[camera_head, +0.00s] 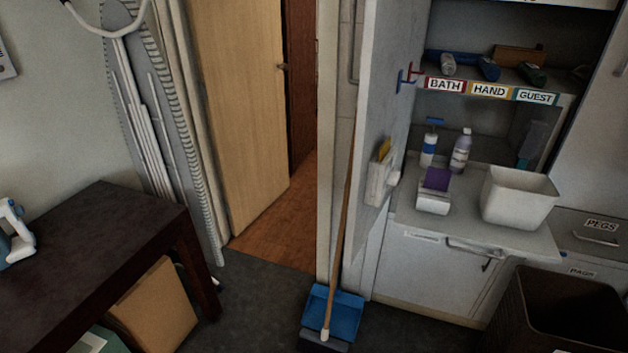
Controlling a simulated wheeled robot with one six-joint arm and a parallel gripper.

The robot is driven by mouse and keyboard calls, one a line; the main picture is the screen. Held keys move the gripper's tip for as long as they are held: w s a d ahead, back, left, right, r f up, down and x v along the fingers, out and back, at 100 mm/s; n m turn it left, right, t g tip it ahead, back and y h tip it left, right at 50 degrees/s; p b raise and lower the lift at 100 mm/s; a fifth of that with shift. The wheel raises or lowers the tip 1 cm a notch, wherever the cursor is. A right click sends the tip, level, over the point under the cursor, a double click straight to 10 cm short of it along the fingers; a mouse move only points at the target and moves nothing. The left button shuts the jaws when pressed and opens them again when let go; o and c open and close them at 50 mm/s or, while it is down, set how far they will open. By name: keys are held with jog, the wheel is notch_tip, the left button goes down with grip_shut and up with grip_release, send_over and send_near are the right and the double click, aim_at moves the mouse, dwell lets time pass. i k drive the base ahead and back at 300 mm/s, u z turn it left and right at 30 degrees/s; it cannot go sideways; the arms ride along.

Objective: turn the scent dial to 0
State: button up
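I cannot make out a scent dial or any numbers of one in the head view. A small white box with a purple top (434,193) stands on the counter, to the left of a white tub; I cannot tell whether it bears a dial. A white bottle with a blue top (429,145) and a bottle with purple contents (461,152) stand behind it. My gripper is not in view.
The white tub (518,198) stands on the counter (412,222). A broom (340,230) leans by a blue dustpan (336,310) on the floor. A dark bin (560,308) stands front right, a dark table (95,235) at left.

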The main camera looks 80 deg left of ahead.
aim_at(394, 177)
jog(key=u, duration=2.5)
jog(key=k, duration=0.4)
jog(key=z, duration=0.5)
jog(key=i, duration=0.65)
jog(key=u, duration=0.05)
